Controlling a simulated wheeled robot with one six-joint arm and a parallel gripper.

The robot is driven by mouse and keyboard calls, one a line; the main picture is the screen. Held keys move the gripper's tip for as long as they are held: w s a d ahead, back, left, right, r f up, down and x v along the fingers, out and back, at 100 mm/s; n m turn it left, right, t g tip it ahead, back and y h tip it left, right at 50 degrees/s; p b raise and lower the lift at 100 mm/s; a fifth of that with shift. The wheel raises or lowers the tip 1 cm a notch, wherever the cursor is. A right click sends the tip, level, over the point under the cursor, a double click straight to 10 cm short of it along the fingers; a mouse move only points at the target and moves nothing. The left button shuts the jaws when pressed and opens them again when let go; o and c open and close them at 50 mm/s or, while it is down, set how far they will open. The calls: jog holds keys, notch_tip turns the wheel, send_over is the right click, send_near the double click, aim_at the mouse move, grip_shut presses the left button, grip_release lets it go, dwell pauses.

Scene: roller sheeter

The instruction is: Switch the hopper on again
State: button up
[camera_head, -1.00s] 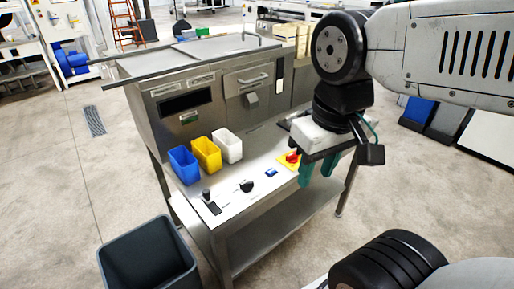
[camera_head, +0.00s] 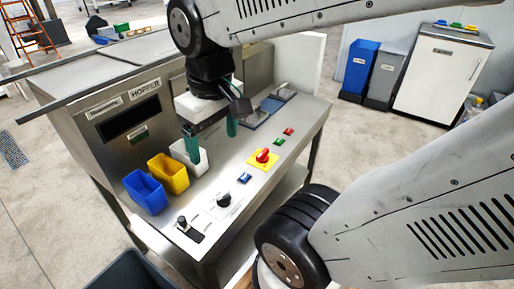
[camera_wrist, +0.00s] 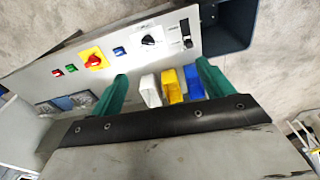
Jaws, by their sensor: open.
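The machine's front with the "HOPPER" label (camera_head: 145,88) and a dark display window (camera_head: 128,119) stands at the left in the head view. Its control ledge carries a red rotary switch on a yellow plate (camera_head: 263,158), also in the wrist view (camera_wrist: 94,60), a green button (camera_head: 279,142), a red button (camera_head: 288,131), a blue button (camera_head: 244,178), a black knob (camera_head: 224,200) and a small black lever switch (camera_head: 183,222). Control labels are unreadable. My gripper (camera_head: 212,141) is open and empty, its teal fingers (camera_wrist: 162,72) above the ledge near the white bin, apart from the controls.
Blue (camera_head: 145,192), yellow (camera_head: 169,174) and white (camera_head: 190,154) bins stand on the ledge between the display front and the controls. Dark trays (camera_head: 262,112) lie at its far end. A dark open bin (camera_head: 128,272) stands on the floor in front.

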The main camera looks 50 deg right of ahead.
jog(key=w+d+f, duration=0.5)
jog(key=w+d, duration=0.3)
jog(key=d, duration=0.2)
jog(key=g, duration=0.1)
send_over(263, 152)
jog(key=shift+n, duration=0.3)
notch_tip(263, 152, down, 14)
jog(key=shift+a+r, duration=0.1)
jog(key=shift+r, duration=0.1)
notch_tip(263, 152, down, 7)
jog(key=shift+r, duration=0.1)
jog(key=shift+f, duration=0.4)
jog(key=c, duration=1)
